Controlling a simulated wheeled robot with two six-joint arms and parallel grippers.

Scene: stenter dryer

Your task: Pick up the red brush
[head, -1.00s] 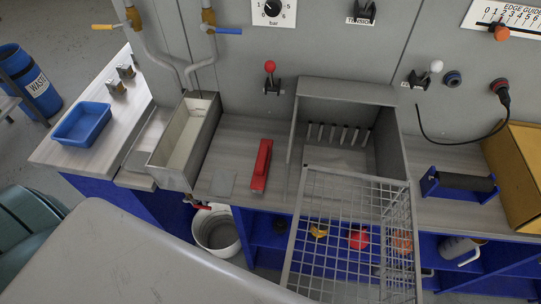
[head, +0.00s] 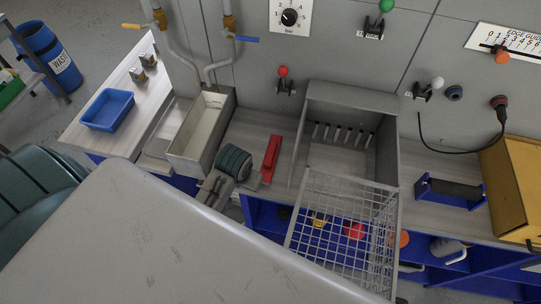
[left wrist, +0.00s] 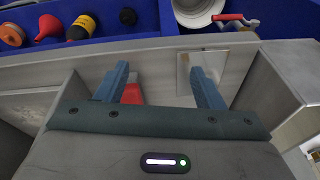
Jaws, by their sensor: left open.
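The red brush (head: 271,158) lies on the grey bench, left of the open metal box with a wire-mesh door. In the left wrist view, part of the red brush (left wrist: 133,94) shows behind and beside the left-hand finger; my gripper's crossbar hides the rest. My left gripper (left wrist: 158,68) is open, its two fingers apart with nothing held. In the head view, my left arm's dark ribbed end covers the bench just left of the brush. The right gripper is in neither view.
The metal box (head: 352,97) and its mesh door (head: 345,235) stand right of the brush. A rectangular metal trough (head: 202,130) is at its left. A blue tray (head: 108,109) lies farther left. A red-knobbed lever (head: 283,80) is on the wall behind.

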